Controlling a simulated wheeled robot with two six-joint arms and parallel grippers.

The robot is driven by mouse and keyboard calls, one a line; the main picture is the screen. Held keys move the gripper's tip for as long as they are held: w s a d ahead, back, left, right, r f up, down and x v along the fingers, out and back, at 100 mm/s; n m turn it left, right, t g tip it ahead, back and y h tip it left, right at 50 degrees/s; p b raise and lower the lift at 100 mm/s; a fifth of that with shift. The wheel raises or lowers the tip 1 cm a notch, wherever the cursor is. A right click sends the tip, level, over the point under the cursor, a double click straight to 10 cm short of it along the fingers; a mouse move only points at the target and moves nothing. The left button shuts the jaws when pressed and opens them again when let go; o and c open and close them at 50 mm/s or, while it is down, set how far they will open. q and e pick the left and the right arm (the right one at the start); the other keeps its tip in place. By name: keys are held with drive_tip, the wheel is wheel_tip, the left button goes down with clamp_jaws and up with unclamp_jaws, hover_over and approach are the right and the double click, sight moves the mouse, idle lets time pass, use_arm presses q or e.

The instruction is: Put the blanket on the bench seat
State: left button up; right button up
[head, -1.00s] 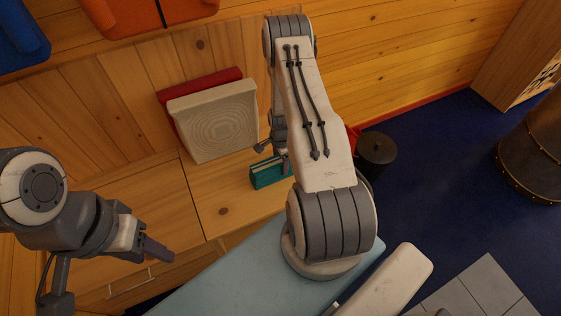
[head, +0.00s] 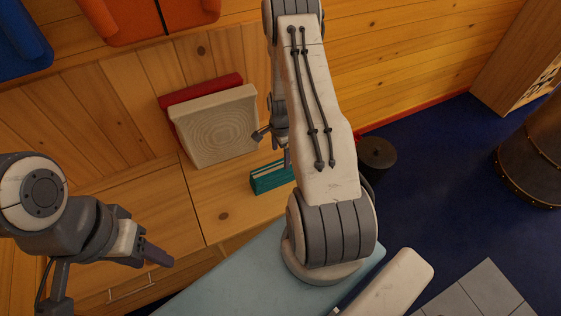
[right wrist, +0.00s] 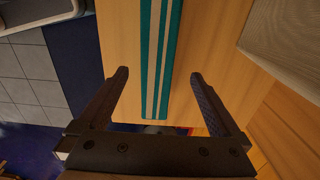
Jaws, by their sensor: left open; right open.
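The blanket (head: 270,177) is a folded teal bundle with pale stripes. It lies on the wooden bench seat (head: 218,214), in front of the cushions. In the right wrist view the blanket (right wrist: 160,60) runs between the two fingers of my right gripper (right wrist: 158,77), which is open with a gap on each side. In the head view this gripper is just above the blanket, and my arm hides part of it and the blanket's right end. My left gripper (head: 160,257) is open and empty, away at the lower left.
A cream cushion (head: 216,126) and a red cushion (head: 203,90) lean against the wooden backrest behind the blanket. A black bin (head: 376,157) stands on the blue floor right of the bench. Bare seat lies left of the blanket.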

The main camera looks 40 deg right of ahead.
drive_tip(key=shift+r, duration=1.95)
drive_tip(key=s+a+r+n, duration=0.1)
drive_tip(key=a+r+n, duration=0.6)
drive_tip(key=a+r, duration=0.3)
drive_tip(key=a+r+n, duration=0.6)
drive_tip(key=a+r, duration=0.2)
drive_tip(key=a, duration=0.5)
drive_tip(key=s+a+r+n, duration=0.4)
drive_tip(key=s+n, duration=0.3)
drive_tip(key=s, duration=0.3)
drive_tip(key=s+a+r+n+y, duration=0.1)
drive_tip(key=s+a+r+n, duration=0.4)
drive_tip(key=s+n, duration=0.3)
drive_tip(key=shift+s+a, duration=0.8)
drive_tip(key=shift+s, duration=0.15)
